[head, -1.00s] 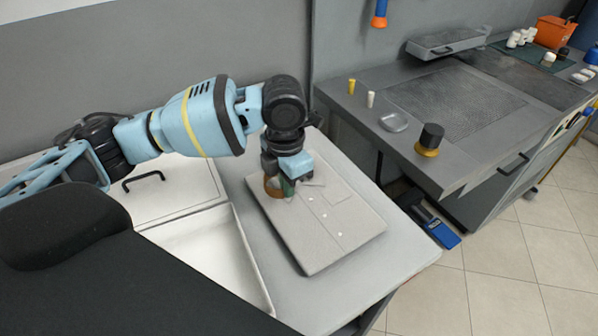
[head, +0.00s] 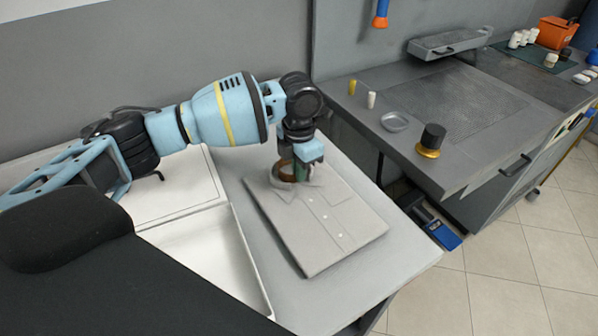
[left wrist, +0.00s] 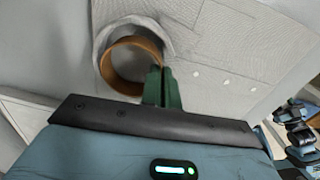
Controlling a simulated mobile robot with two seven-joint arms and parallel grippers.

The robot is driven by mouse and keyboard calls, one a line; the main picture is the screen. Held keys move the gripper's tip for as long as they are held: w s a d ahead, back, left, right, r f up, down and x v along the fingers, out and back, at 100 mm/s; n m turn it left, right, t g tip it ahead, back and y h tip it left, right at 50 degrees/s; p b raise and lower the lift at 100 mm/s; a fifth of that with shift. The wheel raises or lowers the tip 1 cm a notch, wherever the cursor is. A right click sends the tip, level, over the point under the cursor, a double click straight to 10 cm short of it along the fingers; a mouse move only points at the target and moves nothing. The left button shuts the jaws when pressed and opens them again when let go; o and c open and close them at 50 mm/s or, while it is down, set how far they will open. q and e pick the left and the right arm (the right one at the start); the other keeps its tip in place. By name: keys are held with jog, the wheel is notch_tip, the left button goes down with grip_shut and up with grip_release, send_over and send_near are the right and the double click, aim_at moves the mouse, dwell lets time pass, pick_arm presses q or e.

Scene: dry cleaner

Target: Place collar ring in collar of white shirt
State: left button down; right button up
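The folded white shirt (head: 330,225) lies flat on the table, its buttons facing up and its round collar (head: 279,184) standing at the far left end. The brown collar ring (head: 287,167) is at the collar. In the left wrist view the ring (left wrist: 106,72) sits within the collar's circle (left wrist: 150,27); I cannot tell whether it rests on the shirt. My left gripper (head: 302,173) points down at the collar. Its green fingers (left wrist: 163,88) are close together on the ring's wall at one side. My right gripper is not in view.
A white open tray (head: 255,265) is left of the shirt. Bare table (head: 400,262) shows around the shirt. A grey counter (head: 450,170) at the right holds a black-and-gold knob-like piece (head: 431,141), a small dish (head: 395,122) and small cylinders (head: 371,100).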

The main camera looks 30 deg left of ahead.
pick_arm(q)
jog(key=shift+f, duration=0.5)
jog(key=shift+f, duration=0.1)
jog(key=c, duration=2.1)
grip_release()
jog(key=shift+f, duration=0.1)
jog(key=o, duration=0.5)
jog(key=shift+c, duration=0.2)
notch_tip(320, 180, up, 12)
jog(key=shift+r, duration=0.2)
